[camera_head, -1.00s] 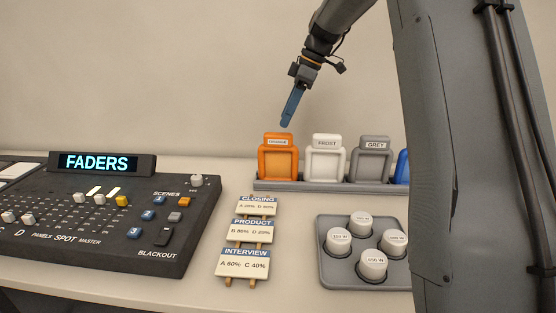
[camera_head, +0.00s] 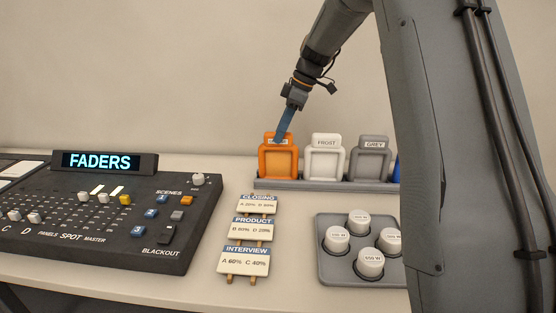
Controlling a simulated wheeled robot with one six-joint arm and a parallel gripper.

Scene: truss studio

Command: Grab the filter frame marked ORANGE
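The orange filter frame (camera_head: 277,164) stands upright at the left end of a grey rack (camera_head: 330,184) at the back of the table. Its top tab carries a label that is now partly covered by my gripper. My gripper (camera_head: 279,138) points down, with its blue fingers at the frame's top tab. The fingers overlap the tab in this view. I see them edge-on, so I cannot tell whether they are apart or shut, or whether they touch the tab.
A white frame marked FROST (camera_head: 325,158) and a grey one marked GREY (camera_head: 370,159) stand to the right, then a blue one mostly hidden by my arm.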

